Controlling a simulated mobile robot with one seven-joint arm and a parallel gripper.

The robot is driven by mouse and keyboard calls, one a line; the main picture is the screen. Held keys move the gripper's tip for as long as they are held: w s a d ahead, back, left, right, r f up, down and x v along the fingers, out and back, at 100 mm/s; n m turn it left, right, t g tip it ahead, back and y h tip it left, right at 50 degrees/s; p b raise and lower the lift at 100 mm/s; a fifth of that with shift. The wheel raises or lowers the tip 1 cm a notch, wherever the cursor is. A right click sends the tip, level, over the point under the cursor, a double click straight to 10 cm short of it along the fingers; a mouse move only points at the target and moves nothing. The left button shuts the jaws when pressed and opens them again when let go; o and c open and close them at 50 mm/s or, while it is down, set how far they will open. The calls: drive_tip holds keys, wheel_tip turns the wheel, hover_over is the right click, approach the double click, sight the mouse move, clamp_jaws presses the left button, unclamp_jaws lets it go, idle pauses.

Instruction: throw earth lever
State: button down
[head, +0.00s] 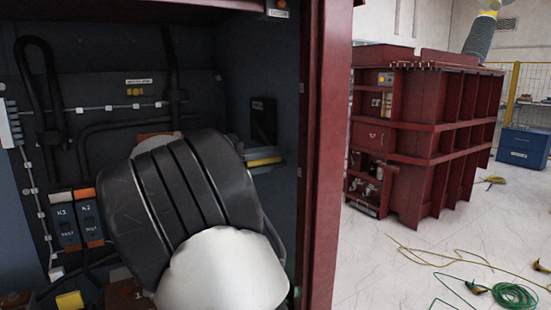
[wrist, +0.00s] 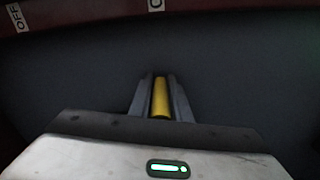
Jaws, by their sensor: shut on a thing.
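My gripper (wrist: 160,78) is shut on a yellow lever handle (wrist: 160,101), with one grey finger on each side of it in the wrist view. A dark panel lies behind the fingers. A red curved band (wrist: 100,15) with an "OFF" label at its left end and another, cut-off label at the top middle runs above. In the head view my black and white arm reaches into the dark cabinet and hides my gripper. A yellow bar (head: 265,161) shows right of the arm at the cabinet's right inner wall; I cannot tell whether it is the held handle.
The dark cabinet interior holds K1 and K2 relay units (head: 76,222), black cables (head: 50,90) and a yellow block (head: 69,301). Its red door post (head: 322,160) stands close on the right. Beyond are a red transformer housing (head: 425,140) and green and yellow cables on the floor.

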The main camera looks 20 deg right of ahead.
drive_tip(key=shift+f, duration=0.15)
drive_tip(key=c, duration=1.6)
unclamp_jaws()
drive_tip(key=shift+w, duration=0.1)
drive_tip(key=shift+c, duration=0.2)
drive_tip(key=shift+a, duration=0.1)
drive_tip(key=shift+a, duration=0.3)
drive_tip(key=s+a+p, duration=0.1)
drive_tip(key=a, duration=0.7)
drive_tip(key=s+a+p, duration=0.2)
drive_tip(key=a, duration=0.6)
drive_tip(key=shift+s+a, duration=0.2)
drive_tip(key=shift+s, duration=0.05)
